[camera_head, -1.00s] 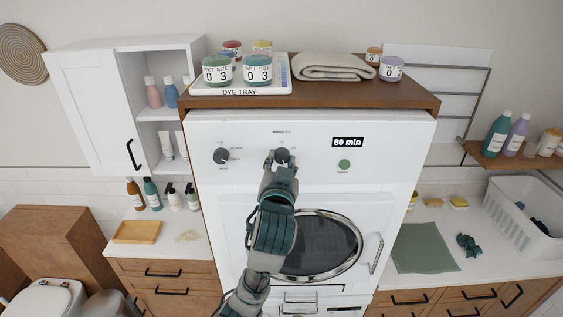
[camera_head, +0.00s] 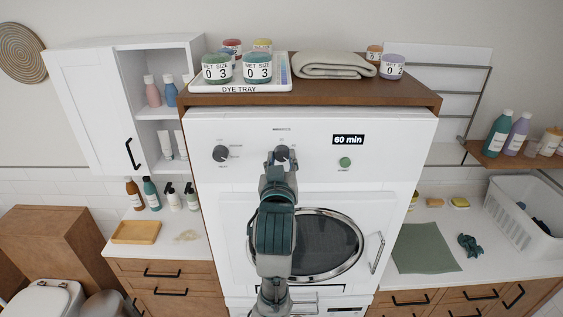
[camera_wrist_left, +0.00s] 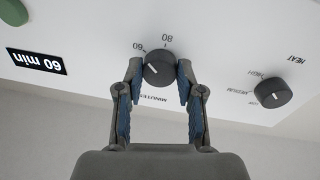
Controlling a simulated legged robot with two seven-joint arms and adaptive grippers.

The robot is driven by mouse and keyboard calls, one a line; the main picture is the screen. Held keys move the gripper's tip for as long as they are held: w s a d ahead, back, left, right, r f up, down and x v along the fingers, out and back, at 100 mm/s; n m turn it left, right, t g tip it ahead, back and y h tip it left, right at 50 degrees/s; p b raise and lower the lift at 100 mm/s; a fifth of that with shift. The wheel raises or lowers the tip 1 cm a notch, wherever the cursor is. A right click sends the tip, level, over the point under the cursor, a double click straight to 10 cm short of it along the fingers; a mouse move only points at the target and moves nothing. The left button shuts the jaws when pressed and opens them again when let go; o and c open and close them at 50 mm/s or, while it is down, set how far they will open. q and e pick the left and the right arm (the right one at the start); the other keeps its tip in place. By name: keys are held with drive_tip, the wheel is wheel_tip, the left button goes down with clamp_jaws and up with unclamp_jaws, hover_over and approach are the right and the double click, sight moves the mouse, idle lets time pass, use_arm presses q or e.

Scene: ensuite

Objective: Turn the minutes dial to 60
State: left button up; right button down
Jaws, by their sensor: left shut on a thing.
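The minutes dial (camera_head: 282,153) is a dark round knob on the white machine's front panel (camera_head: 310,125). In the left wrist view the minutes dial (camera_wrist_left: 158,69) sits between my fingers, with a white pointer line and the printed marks 60 and 80 beside it. My left gripper (camera_wrist_left: 159,68) is shut on the dial, a finger on each side. In the head view my left gripper (camera_head: 280,162) covers the dial's lower part. The display (camera_head: 348,140) reads 60 min. My right gripper is not in view.
The heat dial (camera_head: 221,153) is left of the minutes dial, and a green button (camera_head: 345,162) lies under the display. The round door (camera_head: 345,263) is below, behind my arm. A dye tray (camera_head: 275,87) and a folded towel (camera_head: 335,65) lie on top.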

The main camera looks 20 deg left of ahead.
use_arm(q)
drive_tip(key=shift+n, duration=1.1)
drive_tip(key=o, duration=1.2)
drive_tip(key=shift+d, duration=0.1)
drive_tip(key=shift+c, duration=0.2)
drive_tip(key=v, duration=1.1)
drive_tip(key=shift+s+d, duration=0.2)
drive_tip(key=shift+s, duration=0.15)
drive_tip(key=shift+f, duration=0.1)
